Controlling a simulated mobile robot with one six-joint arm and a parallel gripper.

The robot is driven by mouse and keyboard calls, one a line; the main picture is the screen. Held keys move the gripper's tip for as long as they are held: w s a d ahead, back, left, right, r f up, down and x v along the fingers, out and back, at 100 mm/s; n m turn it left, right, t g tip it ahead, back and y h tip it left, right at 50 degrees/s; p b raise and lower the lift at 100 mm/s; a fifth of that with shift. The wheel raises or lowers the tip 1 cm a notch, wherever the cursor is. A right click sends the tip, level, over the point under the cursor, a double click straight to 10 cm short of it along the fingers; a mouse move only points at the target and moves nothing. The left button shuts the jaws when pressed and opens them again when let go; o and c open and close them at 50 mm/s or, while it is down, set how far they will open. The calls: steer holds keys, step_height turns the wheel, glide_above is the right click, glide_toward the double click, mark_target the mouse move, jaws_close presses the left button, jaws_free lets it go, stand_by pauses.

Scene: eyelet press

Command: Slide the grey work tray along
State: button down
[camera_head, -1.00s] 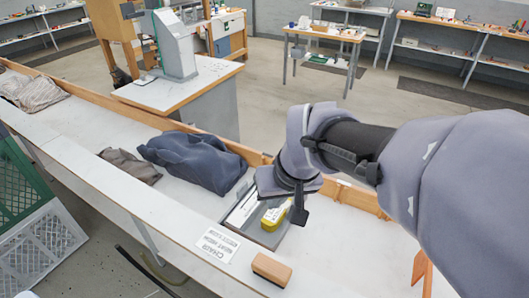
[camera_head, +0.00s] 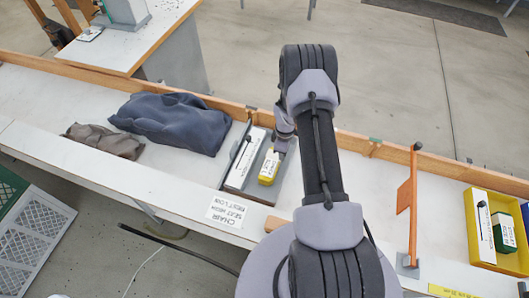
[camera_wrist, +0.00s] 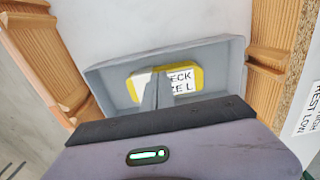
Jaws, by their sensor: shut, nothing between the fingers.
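The grey work tray (camera_head: 246,194) lies on the white bench top, close to the orange-edged rear rail. My gripper (camera_head: 283,143) is over the tray's right part, largely hidden by my arm in the head view. In the wrist view my gripper (camera_wrist: 158,78) is shut and empty, its fingers in front of the yellow label inside the tray (camera_wrist: 110,70). I cannot tell whether the fingers touch the tray or the yellow box.
A navy cloth (camera_head: 172,122) and a brown cloth (camera_head: 104,140) lie left of the tray. A sign card (camera_head: 240,212) and a wooden block (camera_head: 275,223) are in front. To the right are clear bench, an orange upright (camera_head: 406,205) and a yellow bin (camera_head: 482,232).

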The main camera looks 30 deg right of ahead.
mark_target(283, 173)
steer(key=f, duration=0.3)
steer(key=f+b, duration=0.1)
steer(key=f, duration=0.2)
steer(key=s+f, duration=0.1)
steer(key=f, duration=0.1)
steer(key=shift+s+d+f+b, duration=0.1)
steer(key=shift+d+f+b, duration=0.1)
steer(key=shift+f+b, duration=0.2)
steer(key=shift+f, duration=0.5)
steer(key=shift+d, duration=0.1)
